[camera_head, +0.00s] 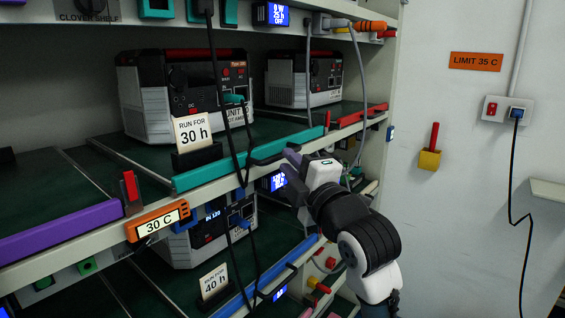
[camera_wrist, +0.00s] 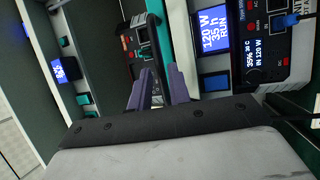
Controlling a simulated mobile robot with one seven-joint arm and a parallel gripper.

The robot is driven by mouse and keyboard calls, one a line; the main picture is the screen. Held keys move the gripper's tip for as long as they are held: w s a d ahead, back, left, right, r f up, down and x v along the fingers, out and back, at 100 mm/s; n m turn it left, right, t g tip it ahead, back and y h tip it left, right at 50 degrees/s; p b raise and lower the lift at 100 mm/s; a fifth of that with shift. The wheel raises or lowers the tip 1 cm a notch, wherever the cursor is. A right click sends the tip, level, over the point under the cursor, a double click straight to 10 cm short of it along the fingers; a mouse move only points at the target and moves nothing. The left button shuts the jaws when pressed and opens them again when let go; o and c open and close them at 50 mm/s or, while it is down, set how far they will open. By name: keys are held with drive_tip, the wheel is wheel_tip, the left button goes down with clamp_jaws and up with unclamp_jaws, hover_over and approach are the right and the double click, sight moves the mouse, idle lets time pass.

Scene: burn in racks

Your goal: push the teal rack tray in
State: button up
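The teal rack tray (camera_head: 198,175) has a long teal front edge with a black handle (camera_head: 288,146) toward its right end. A white and red power unit (camera_head: 150,95) stands on this level, behind a "RUN FOR 30 h" card. My gripper (camera_head: 291,163) is in front of the right part of the teal edge, close to the handle; I cannot tell whether it touches. Teal strips (camera_wrist: 153,38) show beyond the fingertips.
A purple-fronted tray (camera_head: 60,230) is on the left, and a red-fronted tray (camera_head: 355,117) on the right. An orange "30 C" label (camera_head: 158,222) is on the shelf edge. Black cables (camera_head: 220,90) hang across the teal edge. A blue-fronted tray (camera_head: 262,285) lies below.

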drive_tip(key=b+v, duration=0.2)
drive_tip(key=v, duration=0.7)
drive_tip(key=shift+s+d, duration=0.2)
drive_tip(key=shift+s, duration=0.05)
